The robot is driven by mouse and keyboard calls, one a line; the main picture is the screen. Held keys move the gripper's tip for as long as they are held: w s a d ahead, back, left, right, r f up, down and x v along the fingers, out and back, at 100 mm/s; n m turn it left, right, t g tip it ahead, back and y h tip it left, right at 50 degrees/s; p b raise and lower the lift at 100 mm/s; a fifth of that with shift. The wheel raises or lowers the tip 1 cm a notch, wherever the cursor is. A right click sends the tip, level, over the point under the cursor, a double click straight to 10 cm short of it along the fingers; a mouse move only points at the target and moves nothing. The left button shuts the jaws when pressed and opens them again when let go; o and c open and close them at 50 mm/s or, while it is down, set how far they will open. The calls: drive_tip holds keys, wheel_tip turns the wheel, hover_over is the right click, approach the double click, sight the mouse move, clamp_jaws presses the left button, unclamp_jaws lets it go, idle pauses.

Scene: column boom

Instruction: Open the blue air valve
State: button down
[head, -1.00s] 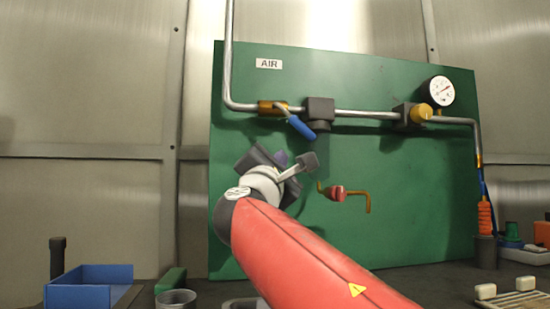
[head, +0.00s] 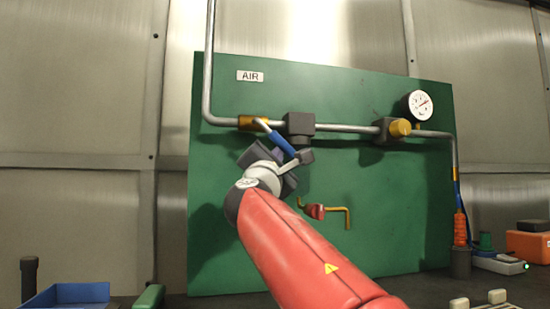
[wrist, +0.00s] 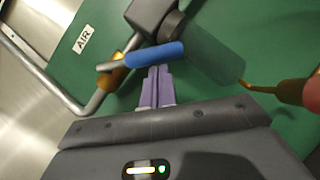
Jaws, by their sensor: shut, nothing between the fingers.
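The blue air valve has a blue lever handle (head: 280,143) on a brass body (head: 252,123) in the grey pipe, under the AIR sign. In the head view the handle slopes down to the right, at an angle to the pipe. In the wrist view the blue handle (wrist: 155,54) lies across just beyond the tips of my gripper (wrist: 154,72). The lavender fingers are shut together with nothing between them. The tips are at the handle's lower edge; I cannot tell whether they touch it. In the head view my gripper (head: 278,154) is just below the handle, partly hidden by my wrist.
A blue bin (head: 75,294) stands at lower left. An orange box (head: 528,245) is at right.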

drive_tip(key=shift+d+r+n+t+y+b, duration=0.15)
drive_tip(key=shift+d+n+t+y+b, duration=0.2)
drive_tip(key=shift+n, duration=0.25)
drive_tip(key=shift+w+d+r+n+t+y+b, duration=0.1)
drive_tip(key=shift+d+r+n+t+y+b, duration=0.1)
drive_tip(key=shift+d+n+y+b, duration=0.3)
drive_tip(key=shift+w+d+r+n+t+y+b, duration=0.15)
drive_tip(key=shift+n+y, duration=0.1)
drive_tip(key=shift+n, duration=0.45)
drive_tip(key=shift+s+d+r+n+t+y+b, duration=0.1)
drive_tip(key=shift+d+n+t+y+b, duration=0.1)
drive_tip(key=shift+n+y, duration=0.3)
drive_tip(key=shift+w+d+r+p, duration=0.15)
drive_tip(key=shift+d+r+p, duration=0.35)
drive_tip(key=shift+r, duration=0.3)
drive_tip(key=shift+w+d+r+p, duration=0.15)
drive_tip(key=shift+d+r+p, duration=0.1)
drive_tip(key=shift+d+r, duration=0.45)
drive_tip(key=shift+a+r, duration=0.1)
drive_tip(key=s+d+f+b, duration=0.1)
drive_tip(key=s+f+b, duration=0.7)
drive_tip(key=b, duration=0.3)
drive_tip(key=shift+s+f, duration=0.35)
drive_tip(key=shift+f, duration=0.55)
